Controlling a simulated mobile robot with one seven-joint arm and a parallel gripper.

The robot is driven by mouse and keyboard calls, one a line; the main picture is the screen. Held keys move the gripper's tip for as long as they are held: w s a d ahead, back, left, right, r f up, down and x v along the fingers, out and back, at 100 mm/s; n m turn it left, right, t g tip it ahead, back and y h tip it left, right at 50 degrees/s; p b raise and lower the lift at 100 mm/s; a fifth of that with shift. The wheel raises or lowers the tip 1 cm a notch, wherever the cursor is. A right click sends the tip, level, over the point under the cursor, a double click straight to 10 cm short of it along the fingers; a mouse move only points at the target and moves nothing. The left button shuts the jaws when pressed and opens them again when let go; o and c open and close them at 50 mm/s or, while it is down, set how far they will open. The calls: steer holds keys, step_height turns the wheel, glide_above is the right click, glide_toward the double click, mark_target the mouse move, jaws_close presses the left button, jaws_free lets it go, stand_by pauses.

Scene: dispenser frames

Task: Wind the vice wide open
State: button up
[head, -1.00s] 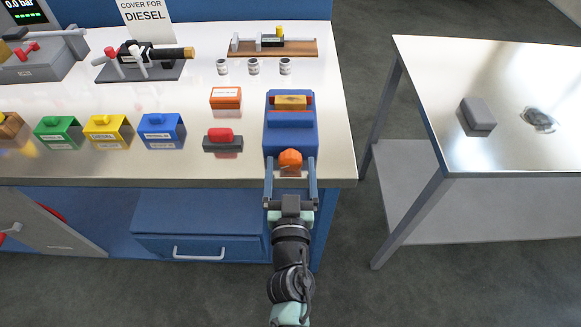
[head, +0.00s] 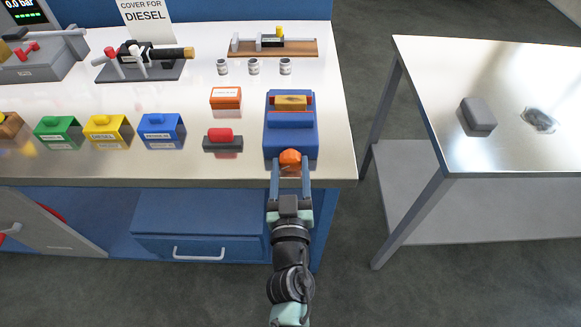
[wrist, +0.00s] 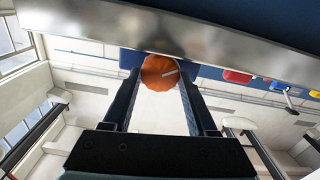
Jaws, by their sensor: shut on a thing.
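The blue vice (head: 291,122) stands at the front right of the steel bench. A yellowish block (head: 291,102) sits between its red-ended jaws. The vice's orange knob (head: 290,158) faces me at the bench's front edge. My gripper (head: 291,175) is shut on the knob, one finger on each side. In the wrist view the knob (wrist: 160,71) sits between the fingertips of my gripper (wrist: 160,85), with a pale line on its face. The vice's screw is hidden behind the knob.
A red-handled block (head: 222,139) and an orange box (head: 226,98) stand left of the vice. Blue (head: 162,131), yellow (head: 107,131) and green (head: 57,132) covers stand further left. A side table (head: 500,150) is at the right, across a floor gap.

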steer(key=n, duration=0.5)
steer(key=shift+a+f, duration=0.1)
steer(key=shift+n, duration=0.4)
stand_by(0.3)
steer(key=o, duration=1.4)
